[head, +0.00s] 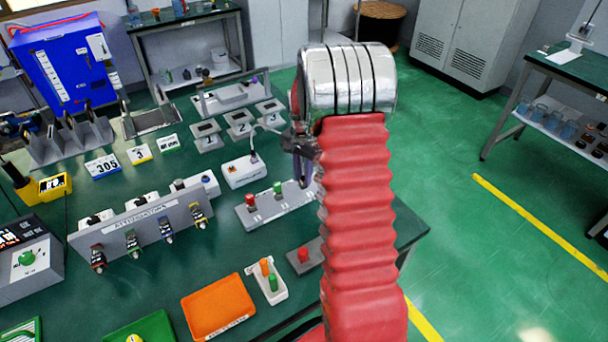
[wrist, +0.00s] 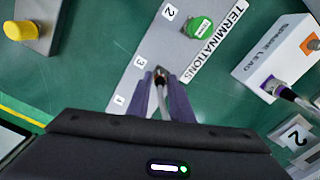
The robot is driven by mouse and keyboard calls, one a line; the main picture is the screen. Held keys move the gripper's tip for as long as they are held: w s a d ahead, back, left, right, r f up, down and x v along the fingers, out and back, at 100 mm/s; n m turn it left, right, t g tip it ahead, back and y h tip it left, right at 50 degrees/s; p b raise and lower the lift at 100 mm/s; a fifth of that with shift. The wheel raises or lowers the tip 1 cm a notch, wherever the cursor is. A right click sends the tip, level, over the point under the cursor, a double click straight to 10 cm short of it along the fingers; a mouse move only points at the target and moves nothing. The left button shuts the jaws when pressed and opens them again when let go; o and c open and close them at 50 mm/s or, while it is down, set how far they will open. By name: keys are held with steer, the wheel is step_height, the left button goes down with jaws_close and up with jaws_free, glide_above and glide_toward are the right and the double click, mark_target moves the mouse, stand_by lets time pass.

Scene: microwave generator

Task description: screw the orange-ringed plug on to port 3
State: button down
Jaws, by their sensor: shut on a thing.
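My gripper (wrist: 160,78) has purple fingers closed around a silver plug (wrist: 158,84) with a pale cable running back from it. The plug is at port 3 on the grey terminations plate (wrist: 128,92), by the label 3. I cannot tell whether it is seated or just above the port. Port 2 carries a green cap (wrist: 200,27). In the head view my gripper (head: 303,178) is at the right part of the plate (head: 262,219), partly hidden by my arm; a red cap (head: 250,201) is on its left.
An attenuators rack (head: 140,222), an orange tray (head: 218,305) and a white tray (head: 275,292) with coloured caps lie nearby. A grey block (head: 308,262) is in front.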

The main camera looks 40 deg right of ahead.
steer(key=m, duration=0.4)
steer(key=shift+m, duration=2.3)
steer(key=c, duration=1.6)
jaws_free()
steer(key=shift+o, duration=0.2)
steer(key=shift+r, duration=0.15)
step_height(320, 180, up, 14)
steer(key=shift+f, duration=0.25)
